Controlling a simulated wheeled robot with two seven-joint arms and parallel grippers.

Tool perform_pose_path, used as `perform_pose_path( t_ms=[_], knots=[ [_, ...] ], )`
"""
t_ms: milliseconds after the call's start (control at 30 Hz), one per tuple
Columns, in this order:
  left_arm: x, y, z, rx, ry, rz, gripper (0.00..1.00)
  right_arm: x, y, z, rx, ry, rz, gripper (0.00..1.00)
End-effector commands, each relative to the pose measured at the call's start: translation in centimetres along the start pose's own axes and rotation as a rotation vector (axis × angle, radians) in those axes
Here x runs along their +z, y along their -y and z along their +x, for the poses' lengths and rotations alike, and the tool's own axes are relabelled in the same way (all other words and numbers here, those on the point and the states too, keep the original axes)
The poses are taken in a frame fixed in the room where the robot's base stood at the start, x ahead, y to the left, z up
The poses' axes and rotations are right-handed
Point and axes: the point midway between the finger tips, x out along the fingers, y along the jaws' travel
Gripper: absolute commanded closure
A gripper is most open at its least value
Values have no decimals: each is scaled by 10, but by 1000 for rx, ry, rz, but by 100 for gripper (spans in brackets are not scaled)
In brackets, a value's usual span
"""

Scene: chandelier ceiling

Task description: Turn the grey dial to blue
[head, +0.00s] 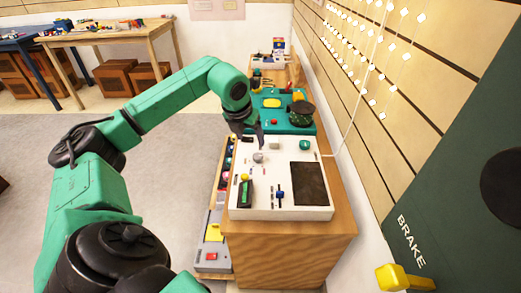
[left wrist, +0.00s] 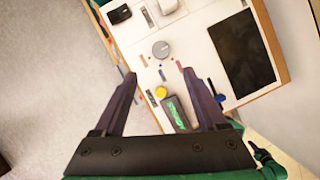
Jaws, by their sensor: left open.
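The grey dial (head: 258,157) is a small round knob on the white panel (head: 309,211) on top of the wooden cabinet. It also shows in the left wrist view (left wrist: 160,49), with small coloured marks around its lower side. Which mark it points at is too small to tell. My left gripper (head: 246,139) is above the panel's far left part, close to the dial. In the left wrist view its open, empty fingers (left wrist: 157,73) point towards the dial, which lies beyond the tips and between their lines. My right gripper is not in view.
The panel also bears a yellow knob (head: 245,177) by a green-and-black switch, a blue slider (head: 280,194) and a dark plate (head: 309,184). A green station (head: 271,127) stands behind. The wooden wall and the green BRAKE panel (head: 430,210) bound the right side.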

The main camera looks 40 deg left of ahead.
Motion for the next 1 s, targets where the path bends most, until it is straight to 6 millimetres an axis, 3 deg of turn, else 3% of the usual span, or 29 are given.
perform_pose_path(
  t_ms=[33,100,167,400,733,767,933,1000],
  knots=[
    [-1,1,15,-3,-5,0,26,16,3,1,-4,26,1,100],
    [-2,2,34,-4,-5,0,26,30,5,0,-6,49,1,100],
    [-2,2,51,-5,-5,1,26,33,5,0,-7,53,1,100],
    [-1,2,100,-5,-2,0,26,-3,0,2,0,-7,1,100],
    [0,2,109,-3,0,3,26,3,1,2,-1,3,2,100],
    [0,2,109,-4,0,3,34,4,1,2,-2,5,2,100],
    [0,2,109,-4,0,3,99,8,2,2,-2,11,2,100],
    [0,2,109,-4,0,3,100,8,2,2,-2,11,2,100]
  ],
)
